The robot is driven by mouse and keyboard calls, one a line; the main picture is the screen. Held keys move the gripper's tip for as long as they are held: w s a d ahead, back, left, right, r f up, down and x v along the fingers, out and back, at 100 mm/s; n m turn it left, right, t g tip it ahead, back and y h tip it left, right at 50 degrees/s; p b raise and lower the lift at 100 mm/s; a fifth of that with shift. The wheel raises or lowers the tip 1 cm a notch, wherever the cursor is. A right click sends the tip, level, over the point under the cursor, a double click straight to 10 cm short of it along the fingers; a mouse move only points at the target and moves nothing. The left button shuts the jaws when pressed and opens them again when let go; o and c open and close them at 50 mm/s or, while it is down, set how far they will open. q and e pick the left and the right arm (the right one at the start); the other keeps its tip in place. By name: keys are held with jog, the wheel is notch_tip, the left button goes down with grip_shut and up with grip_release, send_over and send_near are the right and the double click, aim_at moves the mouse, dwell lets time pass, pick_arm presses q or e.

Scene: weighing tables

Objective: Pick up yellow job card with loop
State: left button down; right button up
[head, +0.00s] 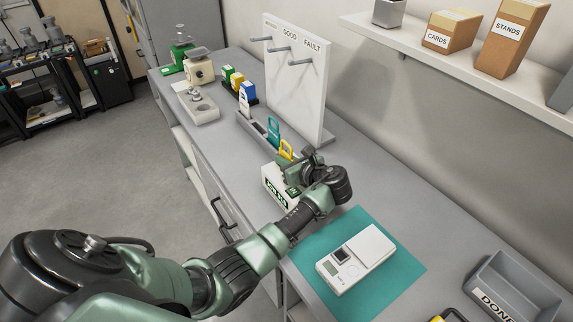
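The yellow job card (286,150) stands upright at the near end of a grey rack (251,125), its loop at the top. A teal card (273,131) with a loop stands just behind it, and a white card (244,104) is farther back. My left gripper (285,172) is right at the yellow card, on its near side, and hides the card's lower part. Its fingers are mostly hidden, so I cannot tell whether they are open or touch the card. My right gripper is out of view.
A white box with a green label (269,187) stands beside the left gripper. A white pegboard panel (293,85) with hooks rises behind the rack. A white scale (356,260) lies on a teal mat (405,274). A grey DONE tray (512,287) is at the lower right.

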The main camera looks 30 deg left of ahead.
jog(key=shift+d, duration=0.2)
pick_arm(q)
jog(key=shift+r, duration=0.55)
notch_tip(320, 180, up, 19)
jog(key=b, duration=0.2)
jog(key=shift+b, duration=0.35)
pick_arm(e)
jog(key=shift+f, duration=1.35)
pick_arm(q)
jog(key=shift+f, duration=0.1)
